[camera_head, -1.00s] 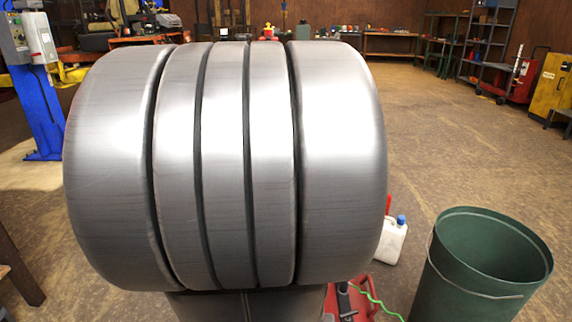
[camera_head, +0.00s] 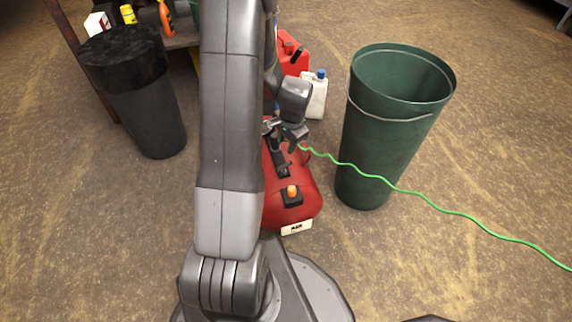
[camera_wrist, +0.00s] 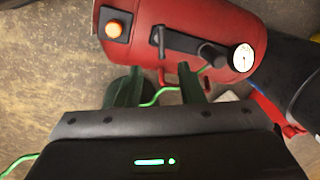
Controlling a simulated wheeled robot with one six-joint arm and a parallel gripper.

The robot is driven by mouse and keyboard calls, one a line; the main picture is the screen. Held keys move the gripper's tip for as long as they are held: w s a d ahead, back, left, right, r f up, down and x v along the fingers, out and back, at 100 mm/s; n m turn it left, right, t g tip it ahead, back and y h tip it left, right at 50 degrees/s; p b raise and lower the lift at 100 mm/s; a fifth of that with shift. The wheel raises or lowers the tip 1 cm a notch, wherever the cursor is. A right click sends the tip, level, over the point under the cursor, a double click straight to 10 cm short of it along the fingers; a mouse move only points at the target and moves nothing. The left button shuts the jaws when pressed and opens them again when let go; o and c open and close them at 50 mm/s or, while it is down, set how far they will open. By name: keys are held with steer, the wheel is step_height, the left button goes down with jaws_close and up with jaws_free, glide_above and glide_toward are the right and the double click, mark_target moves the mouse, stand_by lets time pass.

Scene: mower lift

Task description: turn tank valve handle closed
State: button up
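The red air tank (camera_head: 292,208) lies on the floor ahead of me, partly hidden behind my arm in the head view. In the wrist view the tank (camera_wrist: 228,22) shows a black carry handle (camera_wrist: 188,42), a round white gauge (camera_wrist: 243,57) and an orange knob (camera_wrist: 113,30) on a black plate. I cannot clearly pick out the valve handle. My gripper (camera_wrist: 160,72) is open, its two fingers apart at the tank's near side, with nothing visibly held. In the head view my gripper (camera_head: 293,143) is over the tank's far half; contact cannot be told.
A green hose (camera_head: 430,203) runs from the tank across the floor to the right. A green bin (camera_head: 375,150) stands right of the tank. A white jug (camera_head: 314,98) and red can (camera_head: 293,55) stand behind. A dark bin (camera_head: 140,100) stands left. Floor at right is open.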

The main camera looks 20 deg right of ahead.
mark_target(286, 164)
steer(key=shift+m, duration=0.4)
steer(key=w+f+b, duration=0.1)
steer(key=f, duration=0.4)
steer(key=w+d+f+b, duration=0.1)
steer(key=f+b, duration=0.1)
steer(key=f, duration=0.3)
steer(key=w+f+b, duration=0.1)
steer(key=f+b, duration=0.1)
steer(key=f, duration=0.3)
steer(key=shift+w+d, duration=0.1)
steer(key=shift+d, duration=0.1)
jaws_close()
steer(key=shift+r, duration=0.15)
